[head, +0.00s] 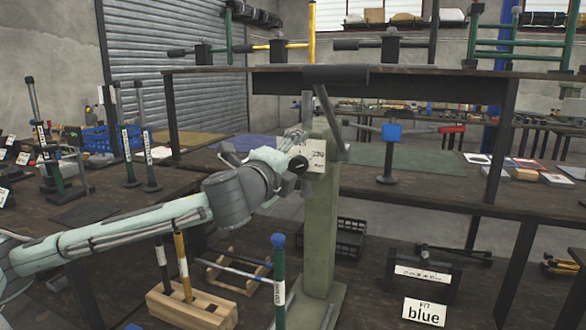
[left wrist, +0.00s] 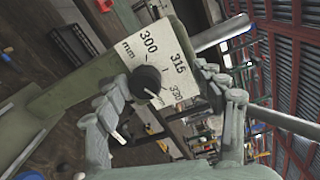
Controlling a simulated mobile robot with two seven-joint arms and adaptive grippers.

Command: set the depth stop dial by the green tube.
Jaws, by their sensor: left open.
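The depth stop dial is a black knob (head: 299,165) on a pale scale plate (head: 315,154), on a grey-green press column (head: 320,215). In the left wrist view the knob (left wrist: 146,80) sits on the plate (left wrist: 180,68), marked 300, 315 and 330. A white pointer mark shows on it; its exact reading is unclear. My left gripper (head: 290,146) is open at the dial. Its fingers (left wrist: 165,84) stand on either side of the knob; contact is unclear. A green tube (head: 279,282) with a blue cap and white label stands upright in front. My right gripper is not in view.
A wooden block (head: 192,306) holds a black and a yellow tube, left of the green tube. A white card reading "blue" (head: 425,312) stands at the lower right, before a dark stand (head: 424,272). A dark shelf (head: 420,72) runs above the press. Other labelled tubes stand at left.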

